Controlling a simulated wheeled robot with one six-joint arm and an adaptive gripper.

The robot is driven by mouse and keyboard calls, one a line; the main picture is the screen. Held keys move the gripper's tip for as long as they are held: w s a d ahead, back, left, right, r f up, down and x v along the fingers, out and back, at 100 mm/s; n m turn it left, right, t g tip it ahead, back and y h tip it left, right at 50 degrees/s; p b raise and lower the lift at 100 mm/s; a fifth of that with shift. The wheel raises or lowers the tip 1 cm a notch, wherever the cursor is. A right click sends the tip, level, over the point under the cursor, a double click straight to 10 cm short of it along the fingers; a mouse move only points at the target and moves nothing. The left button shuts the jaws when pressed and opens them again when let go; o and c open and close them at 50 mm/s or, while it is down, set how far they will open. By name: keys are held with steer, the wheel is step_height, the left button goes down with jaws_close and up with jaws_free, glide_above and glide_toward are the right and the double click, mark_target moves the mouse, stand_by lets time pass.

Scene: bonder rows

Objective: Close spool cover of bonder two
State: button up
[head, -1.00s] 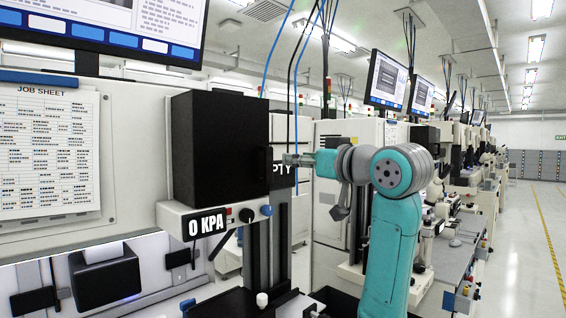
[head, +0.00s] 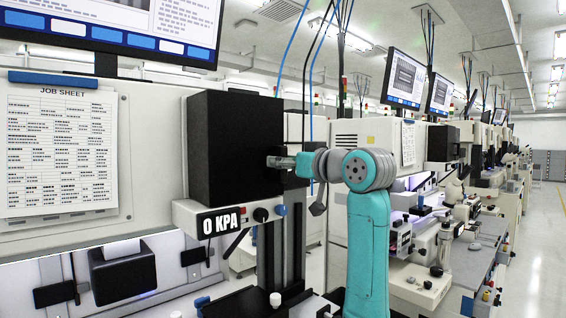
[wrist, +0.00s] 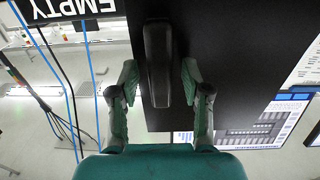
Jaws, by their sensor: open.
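The spool cover (head: 232,146) is a black box-like cover on the front of the bonder, above the "0 KPA" readout (head: 222,222). In the wrist view its dark face (wrist: 235,55) fills the upper right, with a black bar handle (wrist: 157,50) standing out from it. My gripper (head: 277,161) is at the right side of the cover in the head view. In the wrist view my gripper (wrist: 158,82) is open, with one finger on each side of the handle and a small gap at each. I cannot tell whether the cover is ajar.
A job sheet (head: 62,150) and a monitor (head: 120,25) are at left. More bonders stand right, beside an open aisle (head: 535,250).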

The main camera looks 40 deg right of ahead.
steer(key=shift+w, duration=0.35)
jaws_close()
steer(key=shift+w+d, duration=0.3)
jaws_free()
steer(key=shift+s, duration=0.1)
steer(key=s, duration=1.2)
stand_by(0.3)
